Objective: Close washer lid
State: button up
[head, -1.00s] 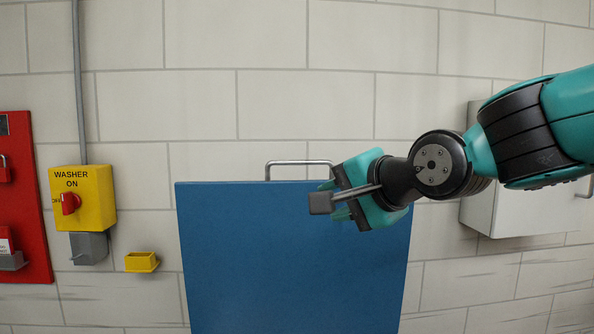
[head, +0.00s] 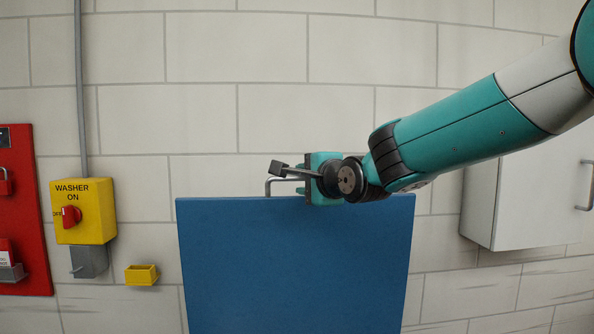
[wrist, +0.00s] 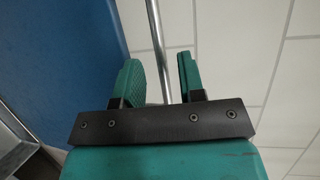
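The washer lid (head: 295,265) is a blue panel standing raised in front of the wall. Its grey metal bar handle (head: 269,186) shows at the top edge, left of my gripper (head: 322,178), which covers the handle's right part. In the wrist view the lid (wrist: 65,50) is at the left, and the handle (wrist: 158,40) runs between the two teal fingers of my gripper (wrist: 158,60). The fingers are apart, with visible gaps beside the bar, so the gripper is open around it. The fingertips are hidden in the head view.
A yellow WASHER ON switch box (head: 85,212) with a red knob is on the wall at left, beside a red board (head: 25,215). A small yellow bin (head: 142,275) is below. A white cabinet (head: 535,200) hangs at right, under my arm.

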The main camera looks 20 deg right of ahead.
aim_at(299, 179)
jog(key=shift+p+x, duration=0.5)
jog(key=shift+x, duration=1.4)
grip_shut()
